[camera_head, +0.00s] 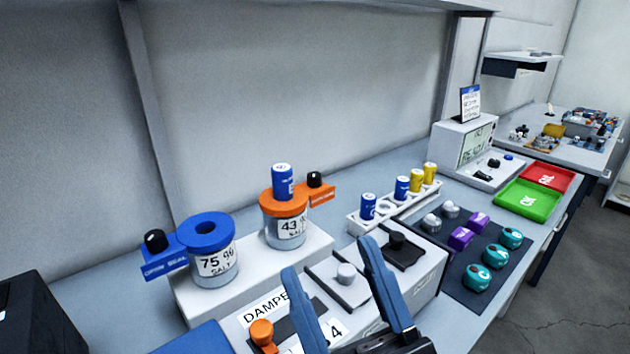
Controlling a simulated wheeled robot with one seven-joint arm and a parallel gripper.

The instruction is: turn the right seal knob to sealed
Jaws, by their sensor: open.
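The right seal knob (314,179) is a black knob with a pale mark on top, on an orange bracket (321,195) at the side of the orange-lidded jar (291,228) marked 43 % salt. A blue vial stands in that jar's lid. The left seal knob (155,240), also black, sits on a blue bracket beside the blue-lidded jar (214,264) marked 75 % salt. My gripper (330,256) has two blue fingers spread wide apart, with nothing between them. It is at the bottom centre, nearer to me than the orange-lidded jar and apart from its knob.
A white rack (355,223) with blue and yellow vials stands right of the jars. A damper panel (250,317) with knobs lies in front. A dark mat (458,287) holds teal and purple pieces. Green (522,205) and red (552,176) trays lie farther right.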

